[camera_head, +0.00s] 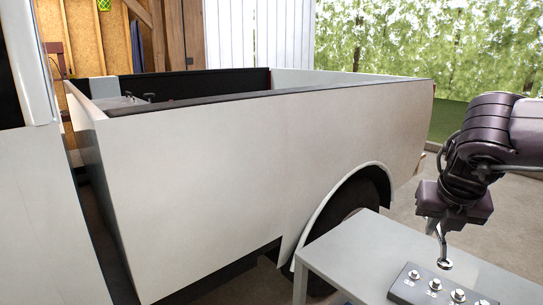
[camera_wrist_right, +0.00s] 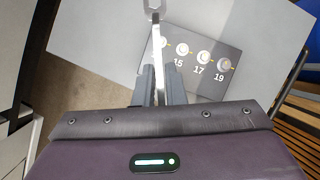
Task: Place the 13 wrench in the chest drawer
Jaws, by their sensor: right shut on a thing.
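My right gripper (camera_head: 437,222) is shut on a silver wrench (camera_head: 443,248), which hangs down from it above a dark numbered board. The board (camera_head: 405,290) also shows in the head view. No chest drawer can be made out. My left gripper is not in view.
The board lies on a grey table (camera_head: 350,248) at the lower right. A white pickup bed (camera_head: 230,150) with a wheel (camera_head: 352,198) fills the middle, close to the table. Orange slats (camera_wrist_right: 290,125) and a blue object (camera_wrist_right: 306,68) show at the right wrist view's right edge.

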